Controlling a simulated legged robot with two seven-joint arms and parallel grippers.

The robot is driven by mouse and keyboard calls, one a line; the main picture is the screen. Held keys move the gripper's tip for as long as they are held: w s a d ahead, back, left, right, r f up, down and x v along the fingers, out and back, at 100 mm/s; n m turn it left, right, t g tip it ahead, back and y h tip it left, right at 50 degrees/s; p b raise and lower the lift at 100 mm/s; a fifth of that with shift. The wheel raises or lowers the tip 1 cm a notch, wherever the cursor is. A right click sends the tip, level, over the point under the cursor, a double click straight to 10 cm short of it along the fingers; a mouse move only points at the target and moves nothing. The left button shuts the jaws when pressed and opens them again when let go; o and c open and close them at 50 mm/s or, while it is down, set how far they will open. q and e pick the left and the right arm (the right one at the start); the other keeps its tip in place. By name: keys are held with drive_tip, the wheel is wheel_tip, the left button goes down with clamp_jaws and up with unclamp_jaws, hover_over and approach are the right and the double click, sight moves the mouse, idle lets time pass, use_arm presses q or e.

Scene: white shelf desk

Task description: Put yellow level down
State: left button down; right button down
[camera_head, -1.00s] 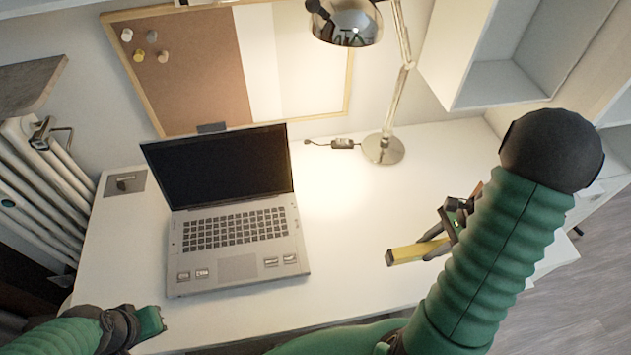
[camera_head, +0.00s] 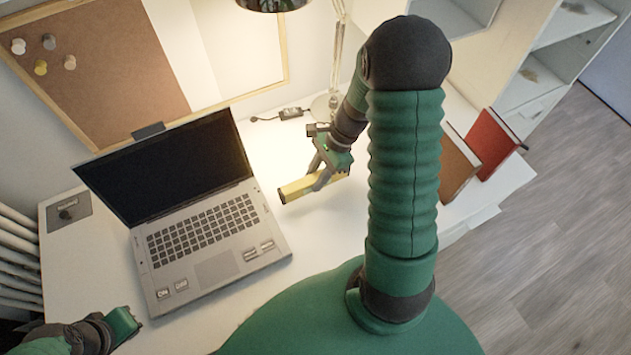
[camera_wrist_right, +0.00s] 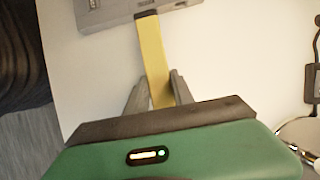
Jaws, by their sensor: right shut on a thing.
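The yellow level (camera_head: 298,188) is a bar with a dark end, over the white desk just right of the laptop. My right gripper (camera_head: 325,178) is shut on it. In the right wrist view the level (camera_wrist_right: 153,55) runs out from between the fingers (camera_wrist_right: 158,92), its far end by the laptop's edge. I cannot tell whether the level touches the desk. My left gripper (camera_head: 125,325) is at the lower left by the desk's front edge; its finger opening cannot be made out.
The open laptop (camera_head: 205,235) stands on the desk (camera_head: 310,240). A lamp base (camera_head: 322,106) and its cable switch (camera_head: 291,113) are behind the level. A brown book (camera_head: 455,165) and a red book (camera_head: 492,143) stand at the right. Bare desk lies in front of the level.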

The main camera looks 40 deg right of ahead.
drive_tip(key=shift+d+f, duration=0.15)
drive_tip(key=shift+f, duration=1.4)
drive_tip(key=c, duration=1.1)
unclamp_jaws()
drive_tip(key=shift+s, duration=0.1)
